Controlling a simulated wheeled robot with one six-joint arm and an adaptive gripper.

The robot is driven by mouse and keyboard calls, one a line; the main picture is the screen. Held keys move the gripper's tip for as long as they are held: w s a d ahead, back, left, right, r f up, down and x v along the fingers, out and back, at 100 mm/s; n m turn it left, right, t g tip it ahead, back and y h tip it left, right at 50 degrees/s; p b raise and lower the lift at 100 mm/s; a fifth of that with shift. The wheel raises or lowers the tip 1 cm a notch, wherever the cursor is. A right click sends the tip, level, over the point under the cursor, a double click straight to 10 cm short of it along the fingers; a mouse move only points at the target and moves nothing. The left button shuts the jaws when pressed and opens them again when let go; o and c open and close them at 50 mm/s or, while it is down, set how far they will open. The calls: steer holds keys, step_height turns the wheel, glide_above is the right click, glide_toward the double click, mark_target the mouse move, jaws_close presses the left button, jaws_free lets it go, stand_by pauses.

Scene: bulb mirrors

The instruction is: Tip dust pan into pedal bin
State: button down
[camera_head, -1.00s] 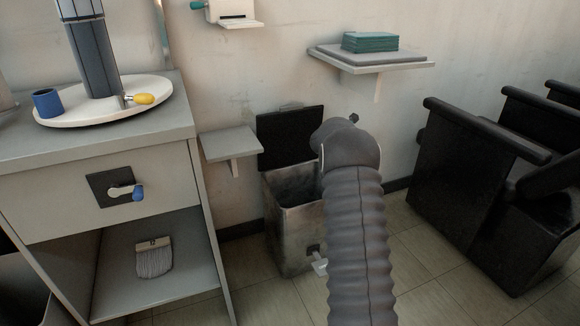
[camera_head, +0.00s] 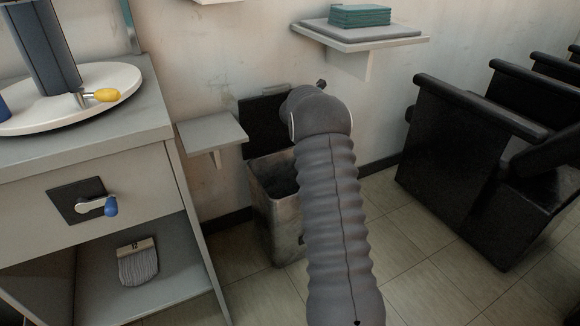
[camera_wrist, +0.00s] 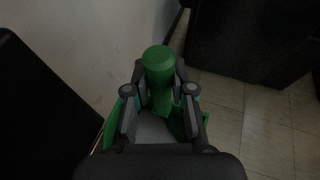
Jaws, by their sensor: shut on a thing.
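The pedal bin (camera_head: 276,222) stands on the floor against the wall in the head view. Its dark lid (camera_head: 258,122) is raised and its mouth is open, partly hidden by my arm. The green dust pan (camera_wrist: 159,66) shows in the wrist view, its round handle end between the fingers. My gripper (camera_wrist: 160,94) is shut on the handle. Part of the green pan and a pale grey surface show below, between the fingers. My gripper and the dust pan are hidden behind my arm in the head view, so their exact place over or beside the bin cannot be told.
A small wall shelf (camera_head: 212,131) juts out just left of the bin. A grey cabinet (camera_head: 165,130) with a brush (camera_head: 138,264) inside stands further left. Black seats (camera_head: 455,180) stand at the right. A higher shelf (camera_head: 350,45) holds teal folded items.

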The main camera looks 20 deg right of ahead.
steer(key=a+r+n+t+h+b, duration=0.2)
steer(key=a+r+h+b, duration=0.2)
steer(key=a, duration=0.8)
steer(key=a+r+n+t+h+b, duration=0.3)
steer(key=a+r+h+b, duration=0.2)
steer(key=a, duration=0.7)
steer(key=shift+a+r+t+b, duration=0.15)
steer(key=shift+r+t+b, duration=0.15)
steer(key=shift+r+b, duration=0.75)
stand_by(3.3)
